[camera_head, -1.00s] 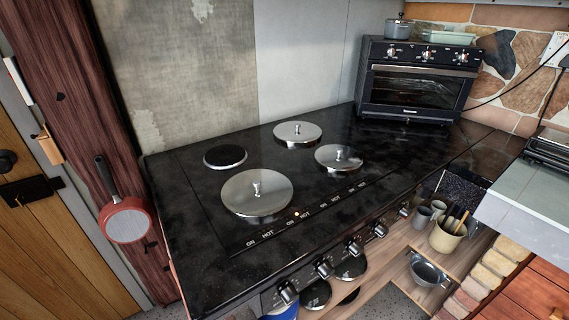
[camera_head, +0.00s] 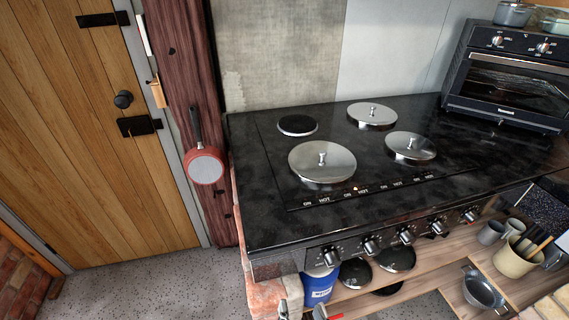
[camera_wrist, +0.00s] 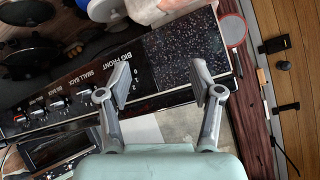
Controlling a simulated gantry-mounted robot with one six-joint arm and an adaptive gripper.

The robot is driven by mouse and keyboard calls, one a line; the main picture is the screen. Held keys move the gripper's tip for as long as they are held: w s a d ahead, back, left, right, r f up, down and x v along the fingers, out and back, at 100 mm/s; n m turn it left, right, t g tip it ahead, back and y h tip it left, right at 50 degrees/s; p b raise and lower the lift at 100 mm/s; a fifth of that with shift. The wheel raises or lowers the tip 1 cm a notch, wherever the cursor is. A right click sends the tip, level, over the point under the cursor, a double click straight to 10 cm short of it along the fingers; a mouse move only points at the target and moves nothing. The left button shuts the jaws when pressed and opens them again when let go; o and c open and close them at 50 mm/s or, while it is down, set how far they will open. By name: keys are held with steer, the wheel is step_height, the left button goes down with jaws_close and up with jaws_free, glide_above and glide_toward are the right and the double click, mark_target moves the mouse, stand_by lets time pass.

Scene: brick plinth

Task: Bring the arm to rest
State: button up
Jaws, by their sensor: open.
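My gripper (camera_wrist: 160,80) shows in the wrist view with its two grey fingers spread wide and nothing between them. Beyond the fingers is the stove's front edge, with a row of knobs (camera_wrist: 57,104) and a speckled dark panel. The black stove top (camera_head: 262,190) in the head view carries several round hotplates. Three have shiny metal lids, one of them the large front-left lid (camera_head: 322,161). The back-left hotplate (camera_head: 297,125) is bare and black. Whether any of my gripper shows at the head view's bottom edge, I cannot tell.
A black toaster oven (camera_head: 512,75) stands at the back right. A red pan (camera_head: 206,165) hangs on the dark wooden post left of the stove. A wooden door (camera_head: 85,150) is at far left. A shelf below holds a beige pot (camera_head: 515,260). Speckled floor (camera_head: 150,285) is clear.

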steer(key=a+r+n+p, duration=0.1)
steer(key=a+r+p, duration=0.1)
steer(key=r+p, duration=1.6)
steer(key=s+a+r+n+t+h+p, duration=0.1)
steer(key=a+r+p, duration=0.1)
steer(key=r+p, duration=1.6)
step_height(320, 180, up, 6)
steer(key=shift+f+n+h, duration=0.2)
steer(key=shift+n+h, duration=0.1)
steer(key=shift+s, duration=0.1)
